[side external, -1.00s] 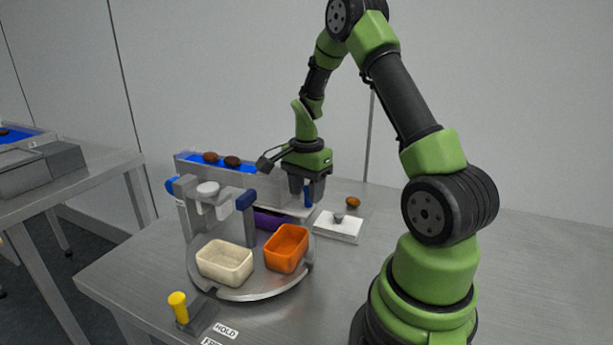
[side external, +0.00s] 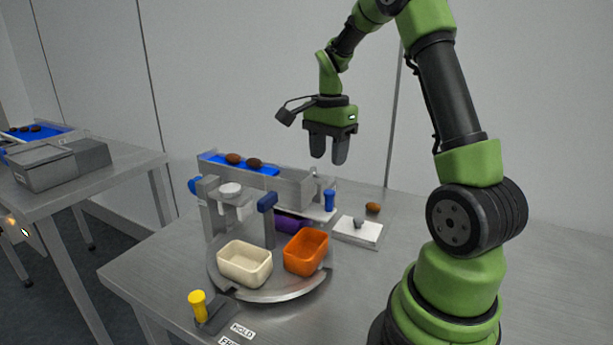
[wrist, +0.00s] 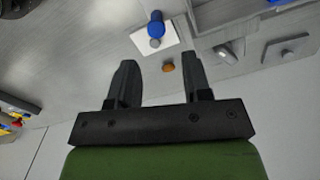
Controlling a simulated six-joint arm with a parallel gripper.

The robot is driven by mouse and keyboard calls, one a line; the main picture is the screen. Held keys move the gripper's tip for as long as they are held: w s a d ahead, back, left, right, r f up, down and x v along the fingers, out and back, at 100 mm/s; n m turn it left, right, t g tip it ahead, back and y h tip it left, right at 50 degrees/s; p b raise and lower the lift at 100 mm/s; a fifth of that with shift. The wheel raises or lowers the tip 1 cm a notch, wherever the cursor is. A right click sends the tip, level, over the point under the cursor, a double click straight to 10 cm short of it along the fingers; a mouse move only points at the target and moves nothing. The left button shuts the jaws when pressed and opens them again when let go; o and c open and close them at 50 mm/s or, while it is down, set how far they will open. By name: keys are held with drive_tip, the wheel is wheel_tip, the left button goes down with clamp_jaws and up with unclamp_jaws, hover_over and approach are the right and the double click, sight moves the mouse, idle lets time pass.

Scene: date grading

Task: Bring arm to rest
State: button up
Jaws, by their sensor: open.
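My gripper (side external: 328,160) hangs in the air above the back of the steel table, fingers pointing down. It is open and nothing is between its fingers. In the wrist view my gripper (wrist: 157,85) shows both dark fingers apart, with the table top beyond them.
A blue conveyor (side external: 215,160) with two dates stands at the back. A round turntable (side external: 285,293) holds a cream bin (side external: 245,279), an orange bin (side external: 305,266) and a purple bin (side external: 288,223). A blue knob (side external: 329,200), white plate (side external: 345,235) and yellow knob (side external: 198,304) stand nearby.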

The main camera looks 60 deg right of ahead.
drive_tip(key=s+a+r+n+t, duration=0.1)
drive_tip(key=a+r+n+t, duration=0.1)
drive_tip(key=a+r+n, duration=0.35)
drive_tip(key=s+a+r+n+t, duration=0.1)
drive_tip(key=a+r+n+t, duration=0.15)
drive_tip(key=a, duration=0.55)
drive_tip(key=s+a+r+n+t+y, duration=0.2)
drive_tip(key=s+a+n, duration=0.6)
drive_tip(key=a+n, duration=0.1)
drive_tip(key=shift+s+t, duration=0.35)
drive_tip(key=shift+s, duration=0.05)
